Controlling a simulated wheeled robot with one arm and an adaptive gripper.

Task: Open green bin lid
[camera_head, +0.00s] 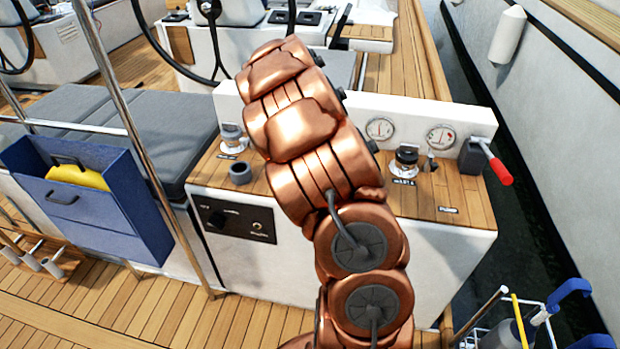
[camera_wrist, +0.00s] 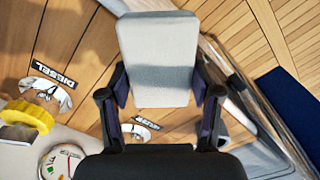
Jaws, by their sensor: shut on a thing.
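No green bin or green lid shows in either view. My gripper (camera_wrist: 160,88) is shut on a light grey block (camera_wrist: 158,50) with rounded edges. The block sits between the two dark fingers and sticks out beyond them. In the head view my copper arm leans over the console, and the gripper and the block are hidden behind it. In the wrist view the block is over wooden planking with a "DIESEL" label (camera_wrist: 53,86). I cannot tell the gap between the block and the planking.
The white console (camera_head: 450,255) carries gauges (camera_head: 441,137), fittings and a red-handled lever (camera_head: 497,167). A blue box (camera_head: 85,205) holding something yellow hangs by a steel rail at left. A rack with blue-handled items (camera_head: 560,298) stands lower right.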

